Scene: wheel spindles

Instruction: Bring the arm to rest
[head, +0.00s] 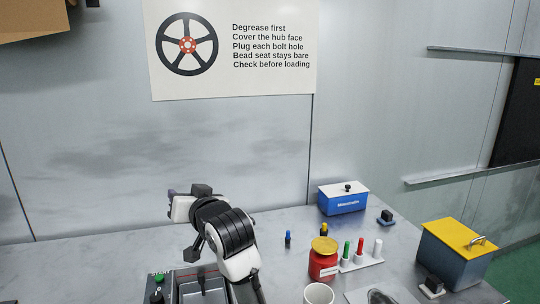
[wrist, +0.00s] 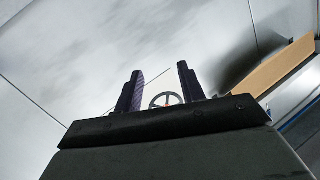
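My arm (head: 232,232) is bent above the front left-centre of the grey table in the head view. Its fingers cannot be made out clearly there. In the wrist view, my gripper (wrist: 160,75) points up towards the pale wall. Its two dark fingers stand well apart, with nothing held between them. The wheel drawing of the wall poster shows small in the gap behind them.
A grey tray (head: 190,291) is below the arm, by a control box with a green button (head: 159,279). To the right are a red jar (head: 323,264), a rack (head: 363,264) of coloured pegs, a white cup (head: 318,293), a blue box (head: 342,202) and a yellow-lidded box (head: 455,265).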

